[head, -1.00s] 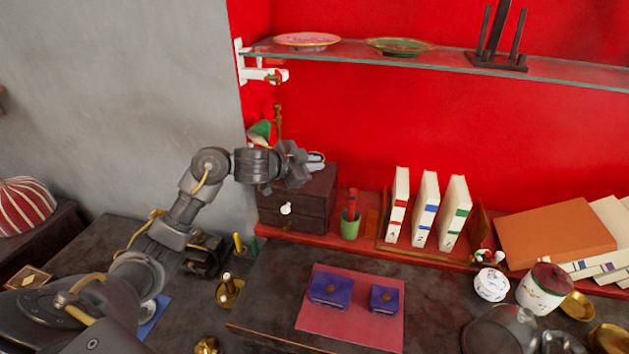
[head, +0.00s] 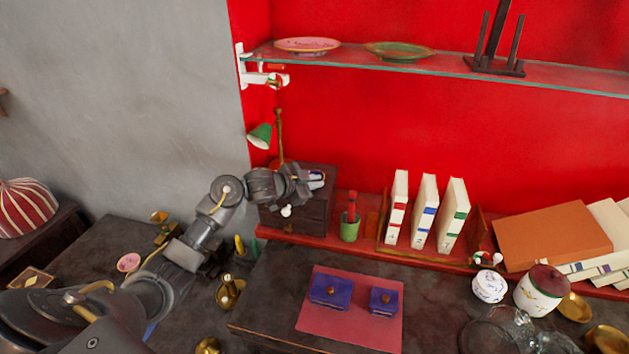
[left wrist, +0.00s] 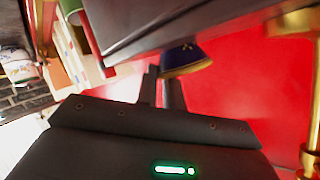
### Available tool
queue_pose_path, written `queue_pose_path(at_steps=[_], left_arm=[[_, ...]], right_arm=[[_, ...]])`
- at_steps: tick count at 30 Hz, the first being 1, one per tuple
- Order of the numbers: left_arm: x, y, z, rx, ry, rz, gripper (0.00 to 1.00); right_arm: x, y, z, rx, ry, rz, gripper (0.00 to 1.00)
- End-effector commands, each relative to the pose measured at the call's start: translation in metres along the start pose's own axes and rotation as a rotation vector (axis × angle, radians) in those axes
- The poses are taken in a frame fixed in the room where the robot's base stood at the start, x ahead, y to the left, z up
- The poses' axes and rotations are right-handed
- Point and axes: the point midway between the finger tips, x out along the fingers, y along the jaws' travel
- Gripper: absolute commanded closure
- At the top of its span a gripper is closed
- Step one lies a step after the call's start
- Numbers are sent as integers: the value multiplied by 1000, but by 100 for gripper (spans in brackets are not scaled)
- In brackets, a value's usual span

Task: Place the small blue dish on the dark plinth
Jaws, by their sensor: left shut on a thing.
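My left gripper (head: 311,183) is shut on the small blue dish (head: 317,176), held tilted in front of the upper part of a dark wooden box (head: 318,212). In the left wrist view the fingers (left wrist: 160,82) meet at the rim of the blue dish (left wrist: 187,60), which has a gold edge. The dark box (left wrist: 165,18) lies close beyond it. Part of the dish is hidden by the fingers in the head view. I cannot tell whether this box is the dark plinth, or whether the dish touches it. My right gripper is not in view.
A green lamp (head: 262,134) stands behind the box. A green cup (head: 350,227) and white books (head: 425,210) stand to its right. A glass shelf (head: 440,68) runs above. Two purple boxes (head: 330,291) sit on a pink mat (head: 352,325) in front.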

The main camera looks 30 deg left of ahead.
Motion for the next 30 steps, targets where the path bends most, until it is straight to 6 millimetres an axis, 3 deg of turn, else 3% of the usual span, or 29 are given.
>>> queue_pose_path(at_steps=[3, 4, 9, 20, 30], left_arm=[[0, 0, 1, 0, 0, 0, 100], [0, 1, 1, 0, 0, 0, 90], [0, 0, 0, 0, 0, 0, 69], [-5, -1, 0, 2, 0, -1, 69], [-70, 0, 2, 7, -2, -1, 69]], right_arm=[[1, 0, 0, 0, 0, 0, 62], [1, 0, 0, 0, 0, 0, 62], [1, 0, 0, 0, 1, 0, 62], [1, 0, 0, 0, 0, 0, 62], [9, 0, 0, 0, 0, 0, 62]])
